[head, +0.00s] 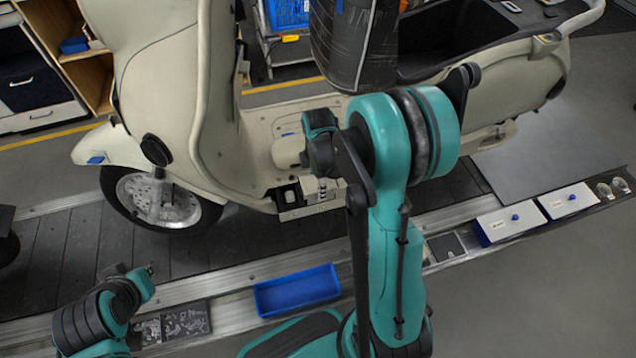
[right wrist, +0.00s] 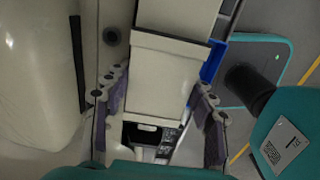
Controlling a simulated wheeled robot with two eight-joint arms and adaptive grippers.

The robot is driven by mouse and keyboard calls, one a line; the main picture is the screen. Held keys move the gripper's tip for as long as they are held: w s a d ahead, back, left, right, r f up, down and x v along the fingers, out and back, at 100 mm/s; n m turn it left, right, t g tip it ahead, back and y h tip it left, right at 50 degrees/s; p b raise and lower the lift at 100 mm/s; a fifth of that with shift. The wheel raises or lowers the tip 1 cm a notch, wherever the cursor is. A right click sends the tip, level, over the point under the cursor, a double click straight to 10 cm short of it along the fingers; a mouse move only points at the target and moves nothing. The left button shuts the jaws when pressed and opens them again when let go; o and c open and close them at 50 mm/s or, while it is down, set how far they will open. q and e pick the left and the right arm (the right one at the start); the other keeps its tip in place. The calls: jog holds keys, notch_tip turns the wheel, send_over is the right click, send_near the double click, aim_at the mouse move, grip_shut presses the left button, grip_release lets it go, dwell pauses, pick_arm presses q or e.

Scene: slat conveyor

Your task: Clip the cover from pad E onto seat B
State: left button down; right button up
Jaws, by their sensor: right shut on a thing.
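A cream cover (right wrist: 165,80) sits between the fingers of my right gripper (right wrist: 160,110) in the right wrist view, and the gripper is shut on it. In the head view my right gripper (head: 318,178) is low at the scooter's side, with the cover (head: 326,190) under it. A dark-framed seat (head: 288,196) shows beside and below the cover; it also shows past the cover's lower end in the right wrist view (right wrist: 146,133). I cannot tell whether cover and seat touch. No seat letter is readable. My left gripper (head: 142,284) is at the lower left, its fingers unclear.
The cream scooter (head: 160,85) stands on the slat conveyor (head: 60,255). A clear-parts pad (head: 172,325) lies near my left arm.

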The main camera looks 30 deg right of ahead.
dwell(0.3)
jog(key=o, duration=1.3)
jog(key=shift+c, duration=0.2)
jog(key=shift+r, duration=0.1)
notch_tip(320, 180, up, 12)
jog(key=s+a+r+m+t, duration=0.4)
jog(key=s+a+m+t, duration=0.3)
jog(key=m, duration=0.8)
jog(key=s+a, duration=0.3)
jog(key=s, duration=0.1)
jog(key=shift+a, duration=0.35)
